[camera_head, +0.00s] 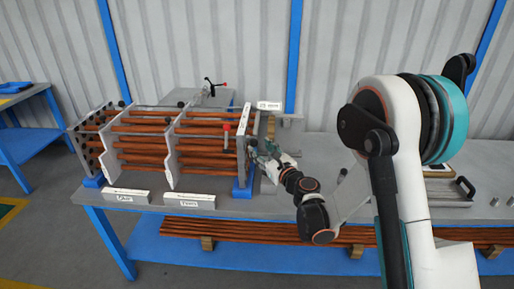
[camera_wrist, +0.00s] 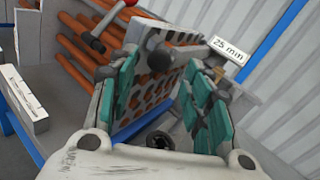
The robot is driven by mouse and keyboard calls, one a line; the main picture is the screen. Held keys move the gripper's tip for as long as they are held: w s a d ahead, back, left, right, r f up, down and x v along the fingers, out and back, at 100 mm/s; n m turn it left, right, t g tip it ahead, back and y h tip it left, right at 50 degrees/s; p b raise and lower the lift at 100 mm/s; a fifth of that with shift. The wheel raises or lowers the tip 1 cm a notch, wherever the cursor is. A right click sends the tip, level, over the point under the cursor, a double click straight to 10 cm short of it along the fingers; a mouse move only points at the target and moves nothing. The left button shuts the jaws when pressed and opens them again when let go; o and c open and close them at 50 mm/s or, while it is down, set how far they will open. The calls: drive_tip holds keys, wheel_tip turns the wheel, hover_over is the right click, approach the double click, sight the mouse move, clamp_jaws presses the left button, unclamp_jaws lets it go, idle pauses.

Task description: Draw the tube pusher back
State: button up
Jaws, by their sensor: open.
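A tube bundle (camera_head: 165,140) of copper-coloured rods runs through upright plates on the bench. My gripper (camera_head: 260,150) is at the right end plate of the bundle. In the wrist view my gripper (camera_wrist: 160,72) has its teal fingers spread apart, with the perforated end plate (camera_wrist: 152,92) beyond and between them. A dark round knob (camera_wrist: 158,40) shows between the fingertips, and a dark round end (camera_wrist: 158,140) shows close to the palm. I cannot tell which part is the tube pusher. Nothing is visibly gripped.
A red-handled part (camera_head: 226,130) stands by the bundle, near my gripper. A toggle clamp (camera_head: 214,86) is behind. Label blocks (camera_head: 190,201) line the bench front.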

sight(256, 144)
drive_tip(key=shift+x, duration=1.85)
clamp_jaws()
